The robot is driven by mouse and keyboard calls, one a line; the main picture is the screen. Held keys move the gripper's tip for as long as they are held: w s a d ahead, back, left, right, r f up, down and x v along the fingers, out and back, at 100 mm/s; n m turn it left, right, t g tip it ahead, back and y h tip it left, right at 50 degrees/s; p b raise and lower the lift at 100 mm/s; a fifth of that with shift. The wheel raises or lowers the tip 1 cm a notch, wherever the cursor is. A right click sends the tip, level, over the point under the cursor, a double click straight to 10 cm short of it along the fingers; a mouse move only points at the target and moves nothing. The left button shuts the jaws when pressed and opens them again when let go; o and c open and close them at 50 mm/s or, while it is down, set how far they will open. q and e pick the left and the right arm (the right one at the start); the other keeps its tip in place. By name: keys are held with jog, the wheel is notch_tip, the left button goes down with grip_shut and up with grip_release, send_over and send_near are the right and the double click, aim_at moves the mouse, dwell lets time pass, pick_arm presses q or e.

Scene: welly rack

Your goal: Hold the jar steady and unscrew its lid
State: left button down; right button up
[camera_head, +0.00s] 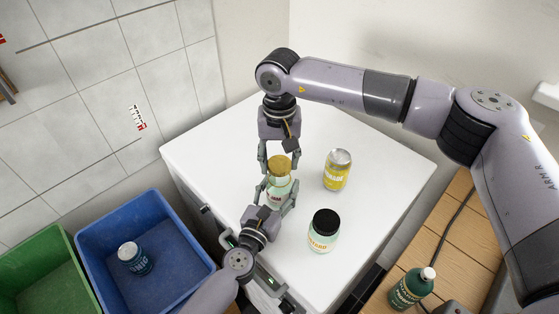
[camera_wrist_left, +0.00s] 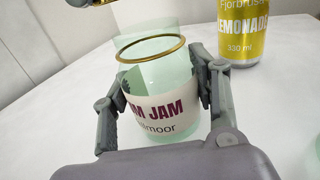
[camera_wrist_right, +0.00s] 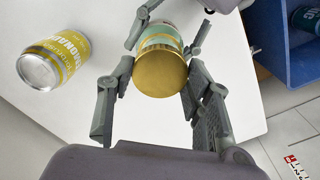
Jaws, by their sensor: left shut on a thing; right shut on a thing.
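My right gripper (camera_head: 280,160) is shut on the lid from the far side. A thin gold ring shows around the glass in the left wrist view.
A yellow lemonade can (camera_head: 338,171) and a black-lidded jar (camera_head: 323,231) stand right of the jam jar. A blue bin (camera_head: 178,245) with a can (camera_head: 134,258) and a green bin (camera_head: 40,275) are at left. A green bottle (camera_head: 411,288) stands on the wooden surface at right.

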aim_at(279, 164)
jog(key=shift+r, duration=1.6)
pick_arm(q)
jog(key=c, duration=0.5)
grip_release()
